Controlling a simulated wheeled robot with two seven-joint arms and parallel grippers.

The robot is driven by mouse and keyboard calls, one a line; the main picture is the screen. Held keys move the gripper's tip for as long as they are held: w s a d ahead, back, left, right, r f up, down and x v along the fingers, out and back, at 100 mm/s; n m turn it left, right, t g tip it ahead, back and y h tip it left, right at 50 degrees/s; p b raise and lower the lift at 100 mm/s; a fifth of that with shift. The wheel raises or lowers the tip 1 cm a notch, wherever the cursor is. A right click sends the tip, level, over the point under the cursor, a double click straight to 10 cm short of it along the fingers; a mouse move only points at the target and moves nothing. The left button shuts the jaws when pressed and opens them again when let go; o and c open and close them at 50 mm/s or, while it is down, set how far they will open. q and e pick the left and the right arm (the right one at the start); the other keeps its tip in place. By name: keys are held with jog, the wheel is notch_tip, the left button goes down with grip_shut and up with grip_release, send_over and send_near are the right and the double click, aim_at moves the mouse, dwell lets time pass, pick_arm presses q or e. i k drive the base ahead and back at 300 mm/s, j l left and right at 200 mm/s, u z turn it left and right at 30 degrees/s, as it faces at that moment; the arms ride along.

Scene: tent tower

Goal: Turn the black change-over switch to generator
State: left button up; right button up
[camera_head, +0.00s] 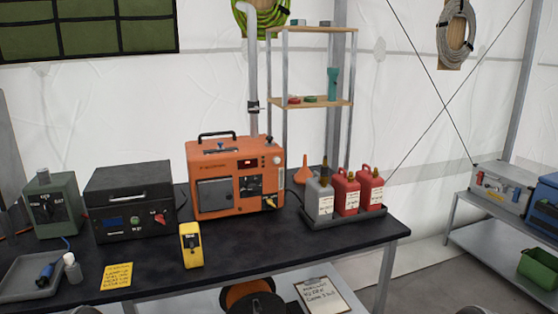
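A green-grey box (51,205) stands at the left end of the dark table. Its front carries a black rotary knob (44,208) with small white lettering around it, too small to read surely; the knob's exact setting cannot be told. Beside it is a black box (133,203) with a small display, a green button and a red knob (159,217). I cannot tell for sure which control is the change-over switch. An orange generator-like machine (221,160) with a front panel stands right of the black box. Neither of my grippers is in view.
A grey tray (13,290) with a blue plug, a small white bottle (72,268), a yellow note (117,276) and a yellow meter (191,244) are near the front edge. Jerrycans (345,191) stand at right. The table's front middle (240,240) is clear.

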aim_at(48, 209)
jog(key=u, duration=1.35)
jog(key=j+z, duration=0.2)
jog(key=z, duration=0.2)
jog(key=j+z, duration=0.25)
jog(key=z, duration=0.2)
jog(key=j+z, duration=0.2)
jog(key=z, duration=0.2)
jog(key=j+z, duration=0.25)
jog(key=z, duration=0.2)
jog(key=k+j+z, duration=0.1)
jog(key=j, duration=0.3)
jog(key=k+j, duration=0.25)
jog(key=j, duration=0.15)
jog(key=k+j+z, duration=0.15)
jog(key=j, duration=0.25)
